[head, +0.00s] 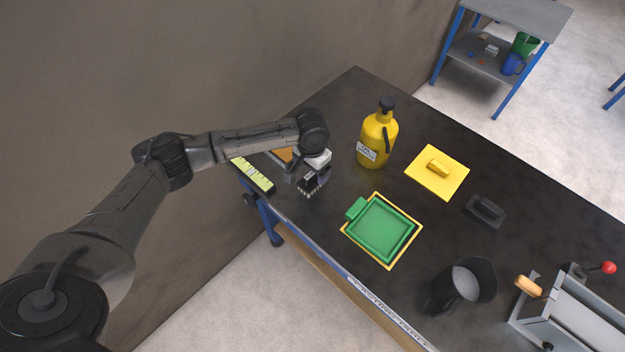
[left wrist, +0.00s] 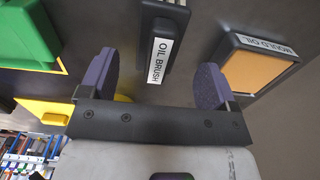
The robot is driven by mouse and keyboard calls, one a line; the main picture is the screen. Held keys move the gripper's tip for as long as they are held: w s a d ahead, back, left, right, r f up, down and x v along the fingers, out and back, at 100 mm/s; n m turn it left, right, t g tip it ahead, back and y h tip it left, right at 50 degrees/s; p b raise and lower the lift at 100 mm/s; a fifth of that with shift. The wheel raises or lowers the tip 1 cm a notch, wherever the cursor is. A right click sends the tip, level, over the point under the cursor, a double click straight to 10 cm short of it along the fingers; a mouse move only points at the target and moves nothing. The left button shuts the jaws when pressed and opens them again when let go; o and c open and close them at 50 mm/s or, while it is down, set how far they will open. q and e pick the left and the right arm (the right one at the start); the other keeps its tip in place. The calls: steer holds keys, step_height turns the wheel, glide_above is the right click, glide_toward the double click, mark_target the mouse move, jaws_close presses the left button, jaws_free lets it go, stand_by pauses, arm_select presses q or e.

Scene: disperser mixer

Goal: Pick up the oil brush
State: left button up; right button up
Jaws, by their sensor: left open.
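The oil brush (left wrist: 158,25) is a dark block with a white "OIL BRUSH" label, seen in the left wrist view beyond the gap between my fingers. In the head view a small black piece with white marks, which looks like the brush (head: 309,184), lies on the table below my left gripper (head: 308,176). My left gripper is open and empty, and its purple fingers also show in the left wrist view (left wrist: 157,78). The fingers stand apart, one to each side of the brush's line. I cannot tell the height gap. My right gripper is not in view.
A tray labelled mould oil (left wrist: 258,68) is beside the brush. A wall stands behind the arm.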

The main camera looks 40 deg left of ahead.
mark_target(313, 175)
arm_select(q)
step_height(313, 175, down, 5)
steer(key=shift+d+b, duration=0.1)
steer(key=shift+b, duration=0.65)
steer(key=shift+w, duration=0.1)
steer(key=c, duration=1.1)
steer(key=shift+o, duration=0.2)
steer(key=shift+r, duration=0.15)
steer(key=shift+r, duration=0.5)
steer(key=r, duration=0.1)
steer(key=r+p, duration=0.1)
steer(key=r, duration=0.1)
steer(key=shift+w+d+r, duration=0.15)
steer(key=shift+d+r, duration=0.1)
steer(key=w+d+r+p, duration=0.2)
steer(key=w+d+r, duration=0.3)
steer(key=d, duration=0.4)
steer(key=shift+w+d+r, duration=0.25)
steer(key=shift+w+r, duration=0.05)
steer(key=shift+r, duration=0.35)
